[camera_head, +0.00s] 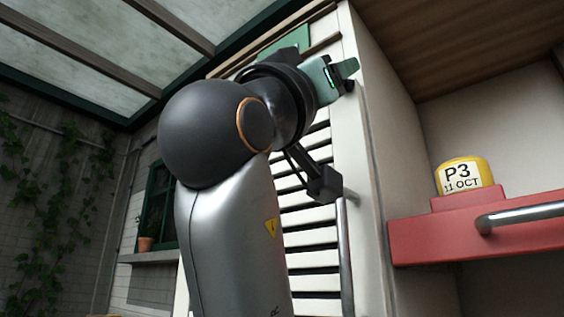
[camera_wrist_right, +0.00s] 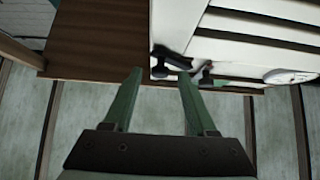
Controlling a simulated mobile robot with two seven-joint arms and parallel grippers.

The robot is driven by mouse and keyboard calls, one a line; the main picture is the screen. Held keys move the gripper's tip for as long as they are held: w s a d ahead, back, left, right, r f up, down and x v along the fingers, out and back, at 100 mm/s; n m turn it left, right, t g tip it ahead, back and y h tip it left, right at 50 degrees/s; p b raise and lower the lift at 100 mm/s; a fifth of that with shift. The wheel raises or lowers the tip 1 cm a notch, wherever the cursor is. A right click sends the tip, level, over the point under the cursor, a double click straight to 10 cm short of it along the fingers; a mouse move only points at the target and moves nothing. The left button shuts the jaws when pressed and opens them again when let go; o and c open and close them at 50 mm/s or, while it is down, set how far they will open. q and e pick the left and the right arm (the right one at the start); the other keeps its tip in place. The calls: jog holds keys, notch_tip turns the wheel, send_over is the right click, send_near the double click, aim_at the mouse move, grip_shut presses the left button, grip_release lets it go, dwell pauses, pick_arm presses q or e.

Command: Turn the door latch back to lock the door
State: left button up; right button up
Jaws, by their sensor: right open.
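The white slatted door (camera_head: 309,257) stands behind my raised right arm in the head view, which hides much of it. My right gripper (camera_head: 343,72) is near the top of the door, by its right side. In the right wrist view its two green fingers (camera_wrist_right: 160,77) are apart, with nothing held between them. The dark door latch (camera_wrist_right: 172,61) lies just beyond the fingertips, against the white door. I cannot tell whether the fingers touch it, or its exact angle. In the head view the latch is not clearly distinguishable. My left gripper is not in view.
A vertical metal handle (camera_head: 345,258) runs down the door's right side. A wooden board (camera_wrist_right: 95,42) borders the door in the wrist view.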

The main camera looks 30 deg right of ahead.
jog(key=shift+w+d+r, duration=0.1)
jog(key=shift+d+r, duration=0.15)
jog(key=shift+c, duration=0.3)
grip_shut()
